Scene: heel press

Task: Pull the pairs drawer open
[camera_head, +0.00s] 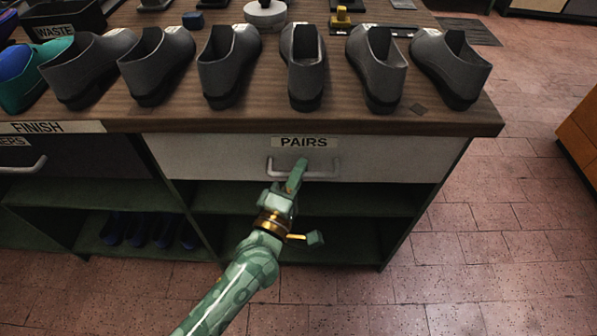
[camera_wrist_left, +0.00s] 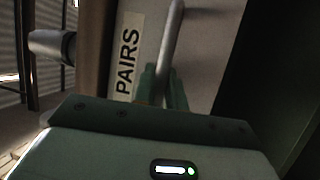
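The pairs drawer (camera_head: 220,160) is a pale front under the bench top, with a PAIRS label (camera_head: 304,142) and a bar handle (camera_head: 322,175). Its front looks flush with the bench, so it appears shut. My left gripper (camera_head: 297,176) reaches up to the handle's left half. In the left wrist view the handle (camera_wrist_left: 172,45) runs down between the two green fingertips (camera_wrist_left: 162,88), which sit close on either side of it. The gripper looks shut on the bar; the exact contact is partly hidden. My right gripper is not in view.
Several grey shoes (camera_head: 304,65) stand along the bench top (camera_head: 330,122). A dark drawer (camera_head: 80,160) with its own handle is at the left. Open green shelves (camera_head: 310,200) lie below. Tiled floor (camera_head: 500,270) is clear at the right, before an orange cabinet (camera_head: 580,135).

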